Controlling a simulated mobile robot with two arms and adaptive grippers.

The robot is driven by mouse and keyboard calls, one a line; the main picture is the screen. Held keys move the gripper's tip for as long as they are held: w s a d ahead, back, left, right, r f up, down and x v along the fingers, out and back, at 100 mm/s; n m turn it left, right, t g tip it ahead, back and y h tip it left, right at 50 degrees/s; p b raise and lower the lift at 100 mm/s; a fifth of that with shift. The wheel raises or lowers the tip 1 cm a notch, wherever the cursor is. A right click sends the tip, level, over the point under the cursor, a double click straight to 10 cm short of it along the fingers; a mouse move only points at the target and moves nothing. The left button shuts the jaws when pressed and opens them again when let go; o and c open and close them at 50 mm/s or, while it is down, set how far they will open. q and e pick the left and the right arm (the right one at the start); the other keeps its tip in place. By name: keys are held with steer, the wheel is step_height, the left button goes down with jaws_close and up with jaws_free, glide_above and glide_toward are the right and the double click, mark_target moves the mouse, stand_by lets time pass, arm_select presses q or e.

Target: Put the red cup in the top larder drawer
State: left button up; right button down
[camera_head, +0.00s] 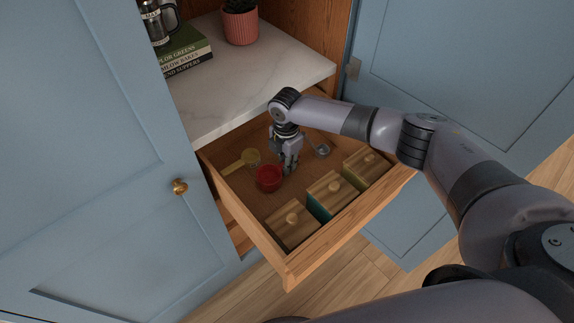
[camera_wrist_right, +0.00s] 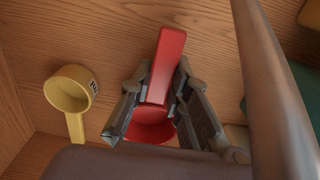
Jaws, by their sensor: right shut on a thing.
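The red cup (camera_head: 268,178) is a measuring cup with a flat handle. It is inside the open top larder drawer (camera_head: 262,240), near the middle. In the right wrist view the red cup (camera_wrist_right: 166,62) shows its handle between the two fingers, with its bowl partly hidden behind them. My right gripper (camera_head: 289,165) reaches down into the drawer and is shut on the red cup; it also shows in the wrist view (camera_wrist_right: 163,108). I cannot tell whether the cup touches the drawer floor. My left gripper is not in view.
A yellow measuring cup (camera_head: 251,156) lies left of the red cup, and a small grey cup (camera_head: 322,150) lies to the right. Several wood-lidded boxes (camera_head: 292,222) line the drawer front. A marble counter (camera_head: 240,75) with books (camera_head: 186,52) and a plant pot (camera_head: 240,27) is behind.

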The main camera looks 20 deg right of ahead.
steer(key=shift+s+d+f, duration=0.15)
steer(key=shift+f, duration=0.4)
steer(key=shift+f, duration=0.15)
steer(key=c, duration=1.5)
jaws_free()
step_height(320, 180, up, 12)
steer(key=shift+r, duration=0.2)
